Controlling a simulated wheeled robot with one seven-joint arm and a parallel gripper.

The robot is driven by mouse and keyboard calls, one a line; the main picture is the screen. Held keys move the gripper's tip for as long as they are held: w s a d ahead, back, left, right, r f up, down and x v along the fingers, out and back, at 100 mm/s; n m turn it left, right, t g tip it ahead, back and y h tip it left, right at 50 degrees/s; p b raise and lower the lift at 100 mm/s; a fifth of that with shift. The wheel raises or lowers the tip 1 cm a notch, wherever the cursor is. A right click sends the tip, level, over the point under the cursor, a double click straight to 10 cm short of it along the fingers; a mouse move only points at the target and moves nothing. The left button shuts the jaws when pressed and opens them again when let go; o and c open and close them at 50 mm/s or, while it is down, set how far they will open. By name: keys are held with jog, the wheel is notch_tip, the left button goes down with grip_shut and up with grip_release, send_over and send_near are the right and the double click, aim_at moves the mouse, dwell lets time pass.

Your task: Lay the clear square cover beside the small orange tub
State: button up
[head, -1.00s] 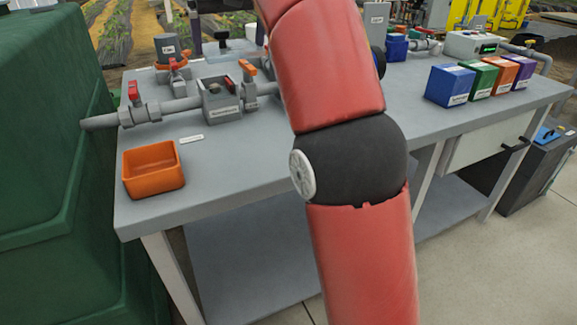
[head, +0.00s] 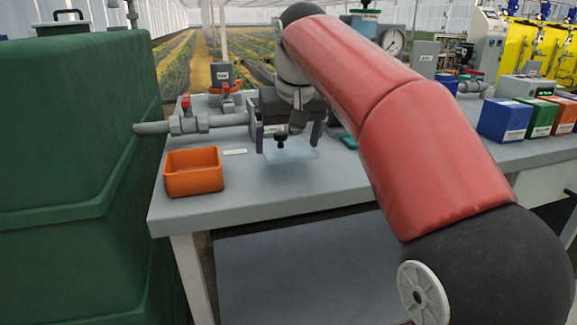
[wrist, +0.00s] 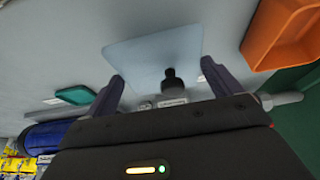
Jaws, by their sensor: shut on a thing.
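The clear square cover (head: 297,152), a pale see-through plate with a black knob, is at my gripper (head: 288,143) above the grey bench top. It also shows in the wrist view (wrist: 150,48). My gripper (wrist: 162,74) is shut on the cover, its two fingers wide apart at opposite sides with the knob between them. The small orange tub (head: 194,181) stands at the bench's left end, left of the cover with a gap between. In the wrist view the tub (wrist: 283,38) is at upper right. I cannot tell whether the cover touches the bench.
A white label strip (head: 234,152) lies between tub and cover. Grey pipework with red-handled valves (head: 187,118) runs behind. A teal item (head: 348,142) lies to the right. A large green tank (head: 80,170) stands left of the bench. Bare bench (head: 270,190) lies in front of the cover.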

aim_at(290, 149)
jog(key=shift+f+b, duration=0.65)
jog(key=shift+f, duration=1.3)
jog(key=shift+f, duration=0.1)
jog(key=o, duration=0.7)
jog(key=shift+o, duration=0.2)
jog(key=p+v, duration=0.3)
jog(key=v, duration=0.9)
jog(key=shift+s+d, duration=0.1)
